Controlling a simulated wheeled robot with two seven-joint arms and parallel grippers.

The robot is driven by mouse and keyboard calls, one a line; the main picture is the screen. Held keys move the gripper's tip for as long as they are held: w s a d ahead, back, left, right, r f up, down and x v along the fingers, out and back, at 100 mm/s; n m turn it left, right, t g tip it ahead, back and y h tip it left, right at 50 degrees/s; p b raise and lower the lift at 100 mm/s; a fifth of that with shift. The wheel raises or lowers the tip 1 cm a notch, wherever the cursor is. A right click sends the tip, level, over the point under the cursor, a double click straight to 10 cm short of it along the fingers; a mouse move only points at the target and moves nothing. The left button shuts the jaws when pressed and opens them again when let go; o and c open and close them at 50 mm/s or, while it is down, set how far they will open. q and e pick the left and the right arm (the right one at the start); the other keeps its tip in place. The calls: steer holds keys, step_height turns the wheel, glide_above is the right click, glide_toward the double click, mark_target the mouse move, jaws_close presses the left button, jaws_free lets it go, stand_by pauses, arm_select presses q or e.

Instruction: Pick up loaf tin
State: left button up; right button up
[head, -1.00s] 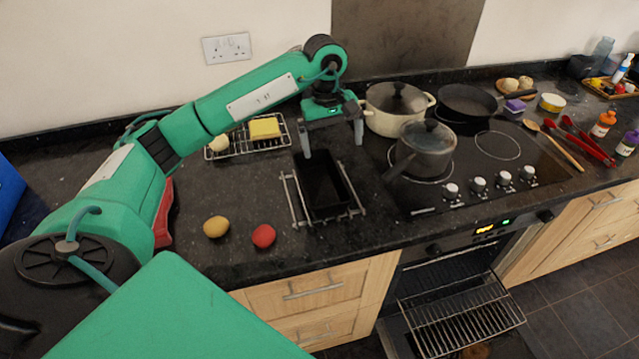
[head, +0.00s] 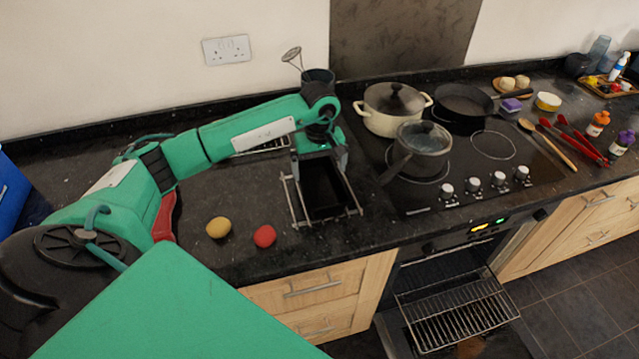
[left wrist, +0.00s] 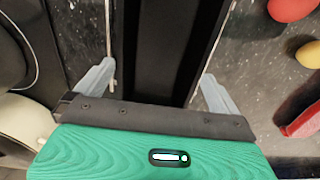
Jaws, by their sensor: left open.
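The loaf tin (head: 325,193) is a long black open tin on the counter, with a wire rack (head: 295,207) around it. My left gripper (head: 320,172) is over the tin's far end in the head view, pointing down and open. In the left wrist view the dark tin (left wrist: 165,50) runs between the two grey fingers of my left gripper (left wrist: 156,78), one finger on each side, with gaps showing. I cannot tell whether a finger touches it. My arm hides the tin's far end in the head view. My right gripper is not in view.
A yellow item (head: 218,227) and a red item (head: 265,236) lie left of the rack. A lidded saucepan (head: 420,150) and a cream pot (head: 391,110) stand to the right by the hob (head: 490,185). Below, the oven is open with its shelf (head: 460,310) out.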

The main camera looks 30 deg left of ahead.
mark_target(319, 191)
arm_select(q)
steer(key=shift+f+p, duration=0.65)
steer(key=shift+f, duration=1.15)
steer(key=shift+c, duration=0.4)
steer(key=shift+s, duration=0.1)
steer(key=c, duration=0.7)
steer(key=shift+c, duration=0.4)
steer(key=shift+r, duration=0.15)
